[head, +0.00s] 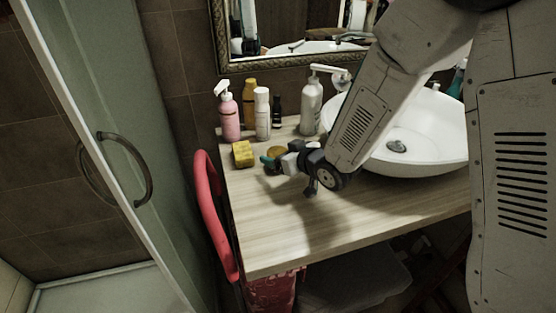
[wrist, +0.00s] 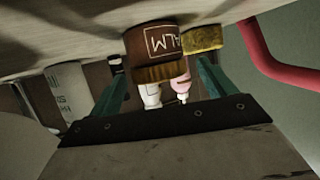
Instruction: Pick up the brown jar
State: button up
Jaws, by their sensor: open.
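The brown jar (wrist: 150,44) shows in the wrist view with a gold lid and pale lettering ending in "ALM". That view is upside down, with the counter at the top. The jar stands in front of my gripper (wrist: 160,82), whose two teal fingers are spread apart on either side of its lid end. I cannot tell whether either finger touches it. In the head view, the jar's gold-brown lid (head: 276,152) shows just behind my gripper (head: 272,161), low over the counter. My wrist hides most of the jar there.
A pink pump bottle (head: 229,115), a white bottle (head: 262,115) and a grey dispenser (head: 311,104) stand behind. A white basin (head: 430,151) is at right. The front of the wooden counter (head: 300,235) is clear.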

jog(key=c, duration=1.2)
jog(key=shift+r, duration=0.1)
